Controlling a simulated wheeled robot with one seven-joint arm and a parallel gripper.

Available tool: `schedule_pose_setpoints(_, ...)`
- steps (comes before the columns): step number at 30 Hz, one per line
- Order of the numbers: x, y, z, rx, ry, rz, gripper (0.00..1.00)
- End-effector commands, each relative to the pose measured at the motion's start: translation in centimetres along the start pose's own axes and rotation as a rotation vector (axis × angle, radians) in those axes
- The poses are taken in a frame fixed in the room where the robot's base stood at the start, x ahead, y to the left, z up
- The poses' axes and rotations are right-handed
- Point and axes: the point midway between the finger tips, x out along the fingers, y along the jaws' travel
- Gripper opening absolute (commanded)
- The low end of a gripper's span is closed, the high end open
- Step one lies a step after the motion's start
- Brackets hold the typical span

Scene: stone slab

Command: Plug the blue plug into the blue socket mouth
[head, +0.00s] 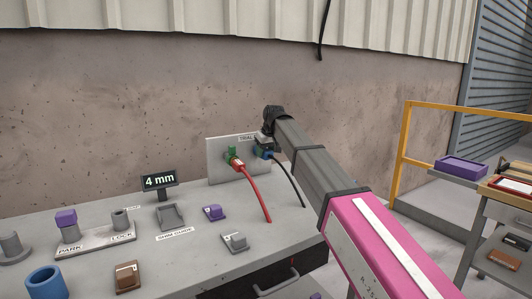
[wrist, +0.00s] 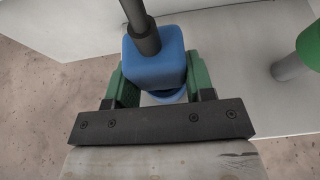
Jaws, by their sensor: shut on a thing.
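My gripper (head: 265,147) is at the upright panel (head: 217,172) on the slab. In the wrist view its green-padded fingers (wrist: 157,80) are shut on the sides of the blue plug (wrist: 153,62). A black cable runs out of the plug's back. The blue plug (head: 265,154) also shows at the panel in the head view. A blue rounded edge, apparently the blue socket mouth (wrist: 168,97), shows just beyond the plug, roughly in line with it. The plug hides most of it, so I cannot tell whether the plug is inside or only against it.
A green fitting (head: 232,153) with a red plug and red cable (head: 257,195) is close left of my gripper. The black cable (head: 292,183) hangs to the slab. A "4 mm" display (head: 159,181), purple blocks, grey fixtures and a blue cup (head: 45,283) stand left.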

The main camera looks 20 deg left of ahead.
Motion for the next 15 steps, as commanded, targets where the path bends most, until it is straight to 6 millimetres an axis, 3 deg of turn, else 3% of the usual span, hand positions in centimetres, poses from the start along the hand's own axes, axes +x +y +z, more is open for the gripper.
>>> schedule_pose_setpoints(1,0.03,0.0,-0.15,0.0,0.002,0.0,0.55)
schedule_pose_setpoints(3,0.02,0.0,-0.13,0.0,0.002,0.0,0.78)
schedule_pose_setpoints(15,-0.63,-0.01,-0.1,0.0,0.003,0.0,0.78)
